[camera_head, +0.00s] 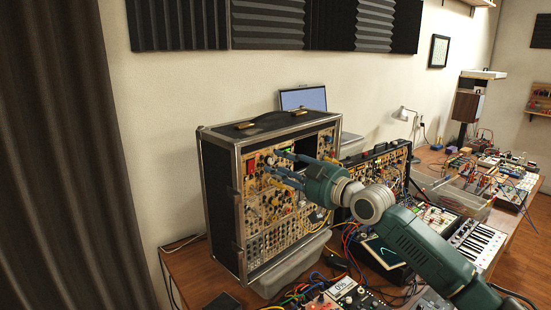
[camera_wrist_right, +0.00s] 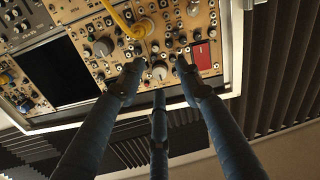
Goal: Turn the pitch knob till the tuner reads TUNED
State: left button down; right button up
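The tall modular synth case (camera_head: 222,200) stands on the desk, its panel of knobs and jacks facing right. My right gripper (camera_head: 283,169) reaches in from the right to the upper part of this panel. In the right wrist view, its three blue fingers (camera_wrist_right: 158,75) are spread around a light grey knob (camera_wrist_right: 160,71), with gaps showing between fingertips and knob; contact is not visible. A small red display (camera_wrist_right: 202,55) sits beside this knob, and also shows in the head view (camera_head: 250,167); no text is readable on it. My left gripper is out of view.
A yellow cable (camera_wrist_right: 122,20) and other knobs lie close to the fingers. A dark screen (camera_wrist_right: 55,68) is set in the panel. A second synth case (camera_head: 378,172), a keyboard (camera_head: 478,243) and loose patch cables crowd the desk (camera_head: 195,272).

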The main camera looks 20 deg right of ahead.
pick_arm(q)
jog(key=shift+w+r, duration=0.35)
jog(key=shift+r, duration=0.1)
pick_arm(e)
jog(key=shift+x, duration=1)
grip_shut()
jog(key=n+b, duration=0.1)
jog(key=b, duration=0.1)
jog(key=n+b, duration=0.1)
jog(key=shift+f+b, duration=0.35)
jog(key=shift+d+r+n+b, duration=0.1)
jog(key=shift+n+b, duration=0.25)
jog(key=shift+n, duration=0.45)
jog(key=shift+r+n, duration=0.1)
jog(key=shift+n, duration=0.3)
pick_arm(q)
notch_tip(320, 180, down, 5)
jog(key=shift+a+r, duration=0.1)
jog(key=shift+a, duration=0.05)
